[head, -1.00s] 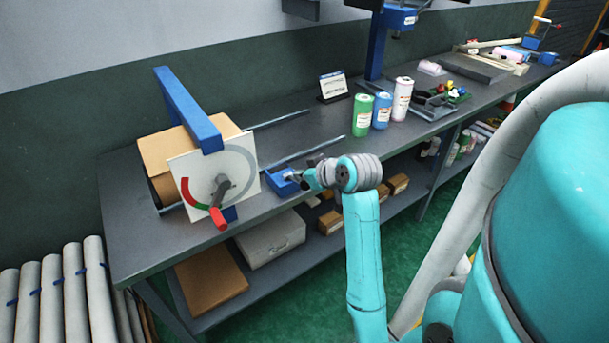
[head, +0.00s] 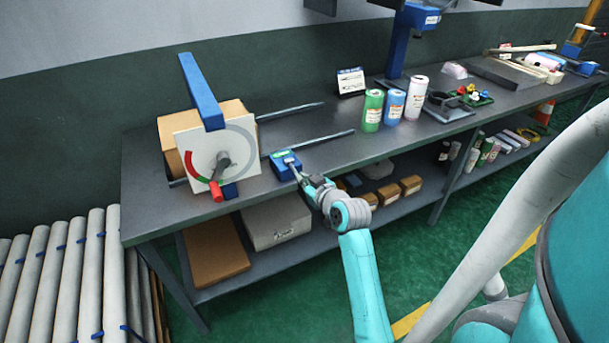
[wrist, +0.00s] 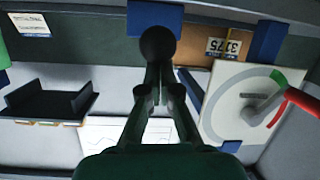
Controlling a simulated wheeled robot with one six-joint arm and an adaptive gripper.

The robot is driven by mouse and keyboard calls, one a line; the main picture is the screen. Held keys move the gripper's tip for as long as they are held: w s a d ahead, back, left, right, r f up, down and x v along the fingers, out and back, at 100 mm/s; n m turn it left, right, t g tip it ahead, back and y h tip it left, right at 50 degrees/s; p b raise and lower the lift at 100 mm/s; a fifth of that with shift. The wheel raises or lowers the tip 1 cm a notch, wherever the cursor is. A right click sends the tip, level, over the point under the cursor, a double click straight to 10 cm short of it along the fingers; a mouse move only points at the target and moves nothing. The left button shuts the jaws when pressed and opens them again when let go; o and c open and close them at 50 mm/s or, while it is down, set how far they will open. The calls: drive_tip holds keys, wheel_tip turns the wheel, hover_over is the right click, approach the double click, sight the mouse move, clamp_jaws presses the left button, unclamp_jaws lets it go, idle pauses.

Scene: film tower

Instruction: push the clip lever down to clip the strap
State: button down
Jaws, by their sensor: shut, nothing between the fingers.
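A small blue unit with a green top (head: 284,162) sits at the bench's front edge, right of the white dial panel (head: 213,151). My gripper (head: 297,172) reaches up to its front side from the right and below; whether it touches cannot be told. In the wrist view my gripper (wrist: 158,75) is shut and empty, with a dark round knob (wrist: 158,43) at its tips and a blue block (wrist: 155,17) just beyond. Whether the knob belongs to the clip lever is unclear. I cannot make out the strap or its clip.
Two rails run right along the bench. Green, blue and white cans (head: 373,110) stand farther right. The lower shelf holds boxes (head: 276,222).

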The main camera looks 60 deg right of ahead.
drive_tip(key=shift+s+f, duration=0.1)
drive_tip(key=shift+f, duration=0.45)
drive_tip(key=shift+a+f, duration=0.1)
drive_tip(key=shift+f, duration=0.1)
drive_tip(key=shift+r, duration=0.1)
drive_tip(key=r, duration=0.1)
drive_tip(key=w+r, duration=0.1)
drive_tip(key=r, duration=0.1)
drive_tip(key=w+r, duration=0.1)
drive_tip(key=shift+d+r, duration=0.25)
drive_tip(key=shift+r, duration=0.05)
drive_tip(key=s+a, duration=0.4)
drive_tip(key=s, duration=0.5)
drive_tip(key=shift+a+r, duration=0.4)
